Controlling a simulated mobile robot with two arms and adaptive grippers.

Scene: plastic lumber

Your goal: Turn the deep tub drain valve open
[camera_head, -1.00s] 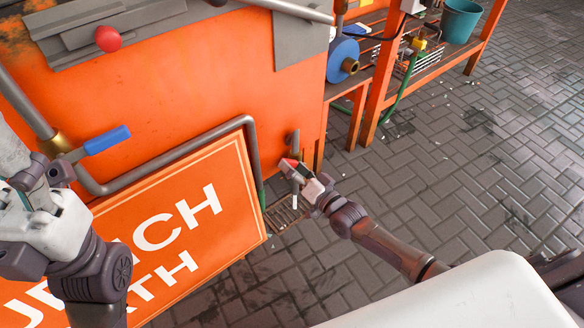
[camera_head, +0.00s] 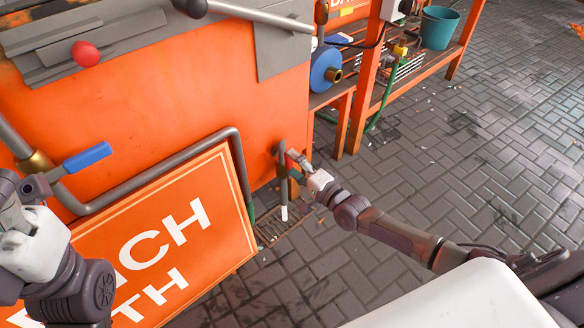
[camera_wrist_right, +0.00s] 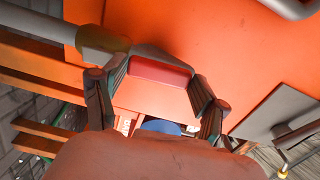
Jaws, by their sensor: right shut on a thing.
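A short grey drain pipe (camera_head: 282,165) with a white lower end (camera_head: 284,212) stands by the right end of the orange tub (camera_head: 150,110). A small red handle (camera_head: 293,155) sits beside this pipe. My right gripper (camera_head: 297,161) comes in from the right and is shut on it. In the right wrist view the red handle (camera_wrist_right: 160,72) lies between the two fingers, with a grey pipe (camera_wrist_right: 102,40) to the left. Fingers partly hide the handle in the head view. My left gripper (camera_head: 12,200) is at the left edge; its fingertips cannot be made out clearly.
A blue-handled valve (camera_head: 88,157) is on the pipe near my left gripper. An orange sign (camera_head: 190,170) leans in front of the tub. A floor grate (camera_head: 275,230) lies below the drain pipe. An orange shelf (camera_head: 415,72) stands behind. Paved floor (camera_head: 440,170) at right is clear.

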